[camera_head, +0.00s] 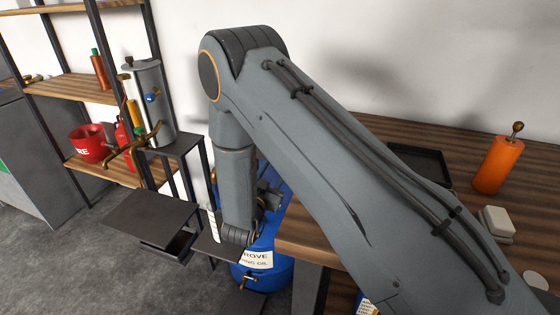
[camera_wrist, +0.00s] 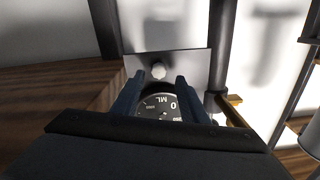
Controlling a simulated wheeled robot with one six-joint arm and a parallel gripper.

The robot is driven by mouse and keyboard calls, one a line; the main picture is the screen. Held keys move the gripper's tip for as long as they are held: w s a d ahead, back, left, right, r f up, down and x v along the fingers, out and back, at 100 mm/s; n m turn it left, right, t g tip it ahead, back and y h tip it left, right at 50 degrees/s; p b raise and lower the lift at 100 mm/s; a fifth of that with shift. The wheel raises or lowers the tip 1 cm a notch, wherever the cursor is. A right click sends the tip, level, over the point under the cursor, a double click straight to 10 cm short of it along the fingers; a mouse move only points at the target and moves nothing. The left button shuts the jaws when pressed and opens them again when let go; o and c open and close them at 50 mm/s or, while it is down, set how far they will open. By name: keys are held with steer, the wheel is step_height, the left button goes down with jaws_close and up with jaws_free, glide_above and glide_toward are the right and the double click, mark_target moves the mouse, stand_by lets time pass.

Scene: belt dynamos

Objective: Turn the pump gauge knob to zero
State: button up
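The pump gauge (camera_wrist: 160,105) shows in the wrist view as a dark round dial with white marks, "ML" and a 0, upside down. Its lower part is hidden by my gripper, and I cannot read a needle. A small pale round knob (camera_wrist: 158,71) stands just above the dial, in front of a grey plate (camera_wrist: 190,66). My gripper (camera_wrist: 160,86) is open, with one finger on each side of the dial and the knob just beyond the fingertips. I see nothing held. In the head view my arm hides most of the gripper and the gauge.
A blue barrel (camera_head: 262,278) with an oil label and a small brass tap (camera_head: 248,281) stands below my wrist. A wooden table (camera_head: 330,242) lies close on the right, with an orange bottle (camera_head: 497,165) and a black tray (camera_head: 422,164). Dark stepped stands (camera_head: 150,218) and a metal cylinder (camera_head: 150,100) are left.

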steer(key=x, duration=0.4)
steer(key=shift+w+d+p, duration=0.2)
steer(key=shift+w+p, duration=0.05)
steer(key=shift+p, duration=0.05)
jaws_close()
